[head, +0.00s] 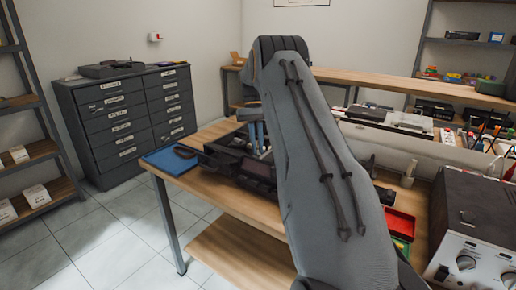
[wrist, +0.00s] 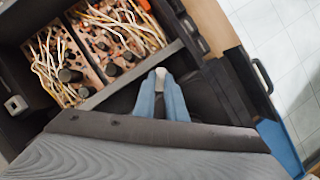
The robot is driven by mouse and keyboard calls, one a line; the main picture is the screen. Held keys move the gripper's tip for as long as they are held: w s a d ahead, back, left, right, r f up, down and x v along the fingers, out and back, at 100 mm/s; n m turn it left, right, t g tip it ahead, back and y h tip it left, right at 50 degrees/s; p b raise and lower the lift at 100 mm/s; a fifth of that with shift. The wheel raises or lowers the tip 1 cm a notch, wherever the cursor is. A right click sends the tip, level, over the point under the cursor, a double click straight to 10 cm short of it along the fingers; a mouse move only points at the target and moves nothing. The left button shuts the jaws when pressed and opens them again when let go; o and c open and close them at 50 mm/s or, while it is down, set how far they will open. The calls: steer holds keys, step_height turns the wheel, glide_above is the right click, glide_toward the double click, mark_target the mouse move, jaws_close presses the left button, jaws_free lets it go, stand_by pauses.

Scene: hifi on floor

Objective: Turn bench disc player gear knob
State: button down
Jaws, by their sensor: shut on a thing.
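The disc player (head: 226,152) is a dark, open-topped unit on the wooden bench, partly hidden behind my arm in the head view. In the wrist view its casing (wrist: 128,77) shows circuit boards and loose wires inside. My gripper (head: 259,149) reaches down into the unit with its blue fingers. In the wrist view my gripper (wrist: 161,75) has its fingertips close together beside the dark inner wall. It is shut on the gear knob, which is mostly hidden between and under the fingertips, so its angle cannot be told.
A red tray (head: 399,224) and a grey instrument with knobs (head: 478,225) stand on the right. Bundles of wires (wrist: 125,25) lie near the fingers. The tiled floor (head: 125,240) is clear at left.

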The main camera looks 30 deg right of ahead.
steer(key=n+h, duration=0.1)
steer(key=n, duration=0.3)
steer(key=shift+a+r+n+h+p, duration=0.1)
steer(key=shift+a+n+h+p, duration=0.1)
steer(key=shift+n+h+p, duration=0.15)
steer(key=shift+a+n+h+p, duration=0.1)
steer(key=shift+n+h+p, duration=0.5)
steer(key=shift+n, duration=1.35)
steer(key=c, duration=1.8)
jaws_free()
steer(key=b+v, duration=0.2)
steer(key=v, duration=0.5)
steer(key=shift+a+r, duration=0.2)
steer(key=shift+r, duration=0.1)
